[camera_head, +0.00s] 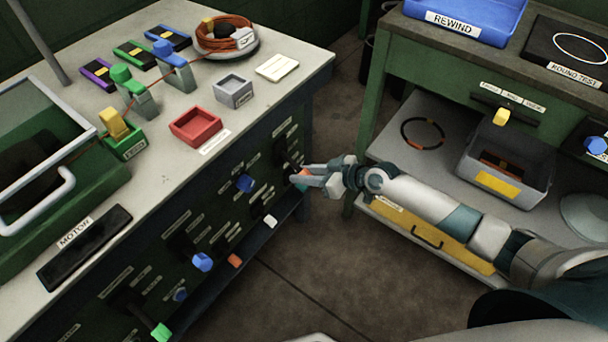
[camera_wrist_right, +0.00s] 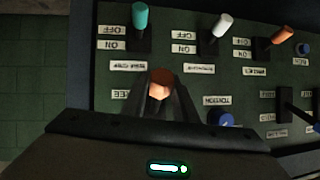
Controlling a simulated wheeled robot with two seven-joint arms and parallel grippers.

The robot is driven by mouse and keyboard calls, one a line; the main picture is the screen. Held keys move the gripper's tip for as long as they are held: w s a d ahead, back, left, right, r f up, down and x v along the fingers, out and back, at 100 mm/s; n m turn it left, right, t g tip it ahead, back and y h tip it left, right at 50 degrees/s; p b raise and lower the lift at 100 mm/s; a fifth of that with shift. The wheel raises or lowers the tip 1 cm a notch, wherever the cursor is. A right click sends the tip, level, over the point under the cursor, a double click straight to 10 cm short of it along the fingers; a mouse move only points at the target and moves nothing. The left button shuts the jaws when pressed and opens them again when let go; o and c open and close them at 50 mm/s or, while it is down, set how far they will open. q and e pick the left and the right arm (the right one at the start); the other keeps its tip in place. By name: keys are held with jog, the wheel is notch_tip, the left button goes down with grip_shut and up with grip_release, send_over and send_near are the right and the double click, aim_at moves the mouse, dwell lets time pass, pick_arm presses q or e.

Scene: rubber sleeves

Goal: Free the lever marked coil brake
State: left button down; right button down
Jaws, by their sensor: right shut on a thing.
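My right gripper (camera_head: 305,176) reaches in from the right to the dark green front panel (camera_head: 215,222) of the left bench. In the right wrist view its two dark fingers (camera_wrist_right: 160,92) are shut on an orange lever knob (camera_wrist_right: 160,80). A small label (camera_wrist_right: 121,95) beside this lever seems to read FREE, upside down. I cannot make out a coil brake marking, and the fingers hide part of the panel. In the head view the gripper covers most of the knob. My left gripper is not in view.
Close by on the panel are a teal knob (camera_wrist_right: 141,16), a white knob (camera_wrist_right: 222,25), another orange knob (camera_wrist_right: 284,34) and a blue knob (camera_wrist_right: 220,118). A green knob (camera_head: 160,332) is lower left. A green workbench (camera_head: 365,110) stands right; floor lies between.

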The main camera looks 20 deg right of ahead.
jog(key=c, duration=1.4)
grip_release()
jog(key=shift+s+d+r, duration=0.2)
jog(key=shift+s+d, duration=0.1)
jog(key=shift+d, duration=0.05)
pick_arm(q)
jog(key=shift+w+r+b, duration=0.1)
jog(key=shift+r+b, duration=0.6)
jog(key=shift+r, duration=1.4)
pick_arm(e)
jog(key=v, duration=1.6)
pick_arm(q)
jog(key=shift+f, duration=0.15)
pick_arm(e)
jog(key=shift+d+r, duration=0.1)
